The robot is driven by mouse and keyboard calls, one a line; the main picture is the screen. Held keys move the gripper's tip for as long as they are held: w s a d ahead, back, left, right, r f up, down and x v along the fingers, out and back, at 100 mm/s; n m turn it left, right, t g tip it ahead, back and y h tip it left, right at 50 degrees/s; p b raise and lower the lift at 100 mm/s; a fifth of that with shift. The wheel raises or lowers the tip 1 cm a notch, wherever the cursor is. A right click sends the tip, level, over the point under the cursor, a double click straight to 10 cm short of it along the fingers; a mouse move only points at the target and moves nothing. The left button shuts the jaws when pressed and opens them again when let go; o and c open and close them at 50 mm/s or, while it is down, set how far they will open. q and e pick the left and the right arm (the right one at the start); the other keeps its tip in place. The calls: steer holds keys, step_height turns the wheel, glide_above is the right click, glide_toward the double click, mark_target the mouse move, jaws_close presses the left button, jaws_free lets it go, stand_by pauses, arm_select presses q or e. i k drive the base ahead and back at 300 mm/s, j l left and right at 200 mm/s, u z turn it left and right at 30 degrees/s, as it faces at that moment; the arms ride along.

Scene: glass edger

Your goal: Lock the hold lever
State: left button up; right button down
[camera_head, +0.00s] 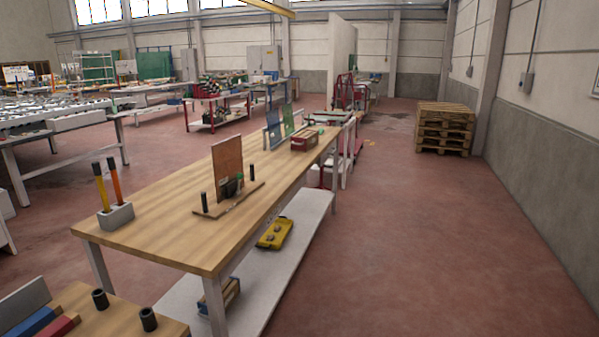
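A wooden fixture base (215,211) lies on the long wooden workbench (160,235). An upright reddish-brown panel (227,166) stands on it, with a small dark clamp-like part (229,188) with a green spot at the panel's foot. Black posts stand near the base's ends, one at the left (204,202) and one at the right (252,173). I cannot tell which part is the hold lever, or its position. Neither of my grippers is in view.
A grey block holds yellow and orange handled tools (115,216) at the bench's near left corner. A red box (304,141) sits farther along. A lower shelf (275,262) holds a yellow case (275,233). Pallets (445,128) stand far right. The floor right of the bench is clear.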

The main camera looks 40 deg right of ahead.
mark_target(240, 175)
steer(key=z, duration=0.8)
steer(key=i+l+u, duration=0.1)
steer(key=u, duration=0.45)
steer(key=i+l+u, duration=0.35)
steer(key=l, duration=0.3)
steer(key=i+l+u, duration=0.15)
steer(key=l, duration=0.2)
steer(key=i+l+u, duration=0.2)
steer(key=l, duration=0.2)
